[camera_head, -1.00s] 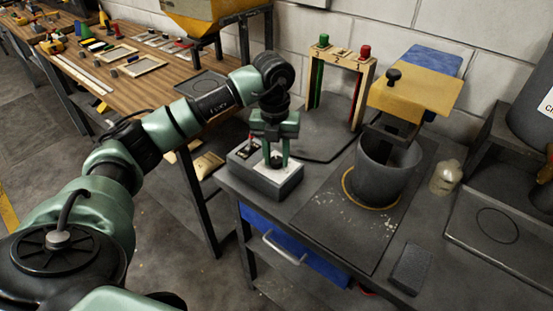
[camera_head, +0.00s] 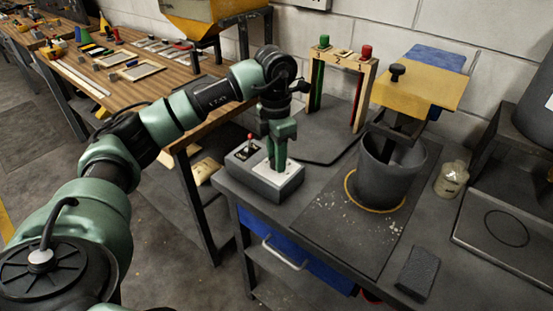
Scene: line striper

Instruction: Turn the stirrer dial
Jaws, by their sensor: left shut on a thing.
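A grey control box (camera_head: 262,186) stands on the near left corner of the dark workbench. It has a switch with a red tip (camera_head: 250,138) on its left part and a white plate (camera_head: 262,168) on its right part. My left gripper (camera_head: 277,167) points straight down over the white plate and is shut on the stirrer dial, which its fingers hide. A yellow stirrer head (camera_head: 420,80) stands over a grey bucket (camera_head: 393,172) to the right. My right gripper is not in view.
A wooden frame with green and red knobs (camera_head: 340,75) stands behind the box. A wooden table (camera_head: 110,75) with several tools is at the left.

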